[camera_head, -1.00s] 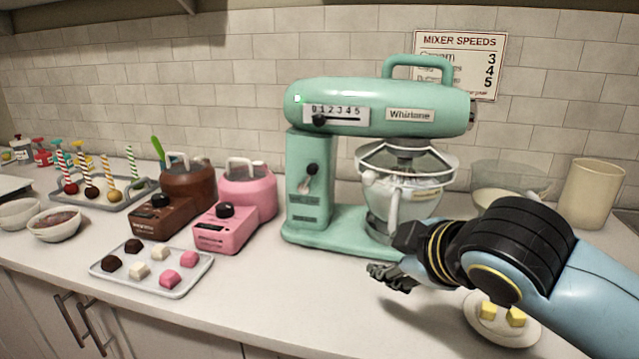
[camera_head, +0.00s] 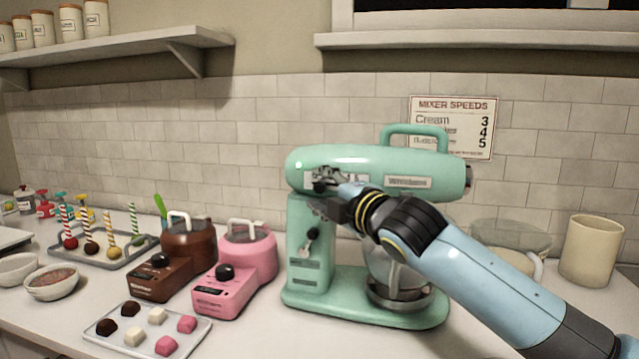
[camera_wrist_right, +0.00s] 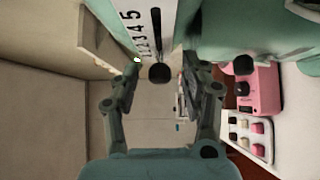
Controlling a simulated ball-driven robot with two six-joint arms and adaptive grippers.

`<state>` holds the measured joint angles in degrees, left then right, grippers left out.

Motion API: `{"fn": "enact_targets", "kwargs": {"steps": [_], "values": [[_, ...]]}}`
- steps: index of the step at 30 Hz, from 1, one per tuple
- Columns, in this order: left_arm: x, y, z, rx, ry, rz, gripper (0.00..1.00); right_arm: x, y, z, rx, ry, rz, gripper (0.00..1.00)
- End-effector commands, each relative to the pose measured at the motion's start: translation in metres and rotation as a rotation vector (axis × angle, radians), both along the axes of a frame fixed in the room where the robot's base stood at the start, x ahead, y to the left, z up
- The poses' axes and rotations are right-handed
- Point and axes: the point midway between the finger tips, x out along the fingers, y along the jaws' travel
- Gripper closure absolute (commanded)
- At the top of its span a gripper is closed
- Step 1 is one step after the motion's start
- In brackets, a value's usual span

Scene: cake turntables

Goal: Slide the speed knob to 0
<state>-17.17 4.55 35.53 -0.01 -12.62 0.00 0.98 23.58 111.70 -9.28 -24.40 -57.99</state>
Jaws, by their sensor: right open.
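The mint-green mixer (camera_head: 375,165) stands on the counter with its speed panel (camera_head: 349,178) on the near side of its head. My right gripper (camera_head: 326,184) is at the panel and hides much of the scale. In the right wrist view, the black round speed knob (camera_wrist_right: 160,73) is between the open fingers of my right gripper (camera_wrist_right: 161,78), with no clear contact. The scale (camera_wrist_right: 138,32) shows 1 to 5 along a dark slot. The knob is near the low-number end; its exact setting is hard to read. My left gripper is not in view.
A lever (camera_head: 313,233) sits on the mixer's column. A pink melting pot (camera_head: 247,262) and a brown one (camera_head: 188,250) stand left of the mixer. A tray of sweets (camera_head: 190,338) is in front. A beige canister (camera_head: 591,250) stands at the right. A speed sign (camera_head: 452,125) hangs behind.

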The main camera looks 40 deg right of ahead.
Motion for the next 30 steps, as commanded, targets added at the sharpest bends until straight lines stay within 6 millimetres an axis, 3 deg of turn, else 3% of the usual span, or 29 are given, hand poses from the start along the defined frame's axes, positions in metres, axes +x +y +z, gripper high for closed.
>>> {"fn": "enact_targets", "kwargs": {"steps": [4, 13, 23, 30], "values": [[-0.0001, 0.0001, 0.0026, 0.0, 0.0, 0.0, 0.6, 0.0119, -0.0006, 0.0001, 0.002, 0.001, 0.0, 0.55], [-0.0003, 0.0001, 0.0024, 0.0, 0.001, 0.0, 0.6, 0.014, -0.0008, -0.0008, 0.001, 0.001, 0.0, 0.55], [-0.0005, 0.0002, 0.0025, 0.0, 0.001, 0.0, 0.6, 0.0138, -0.0009, -0.0008, 0.001, 0.002, 0.0, 0.98], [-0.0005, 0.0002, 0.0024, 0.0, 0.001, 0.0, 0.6, 0.0137, -0.001, -0.0013, 0.001, 0.003, 0.0, 1.0]]}}
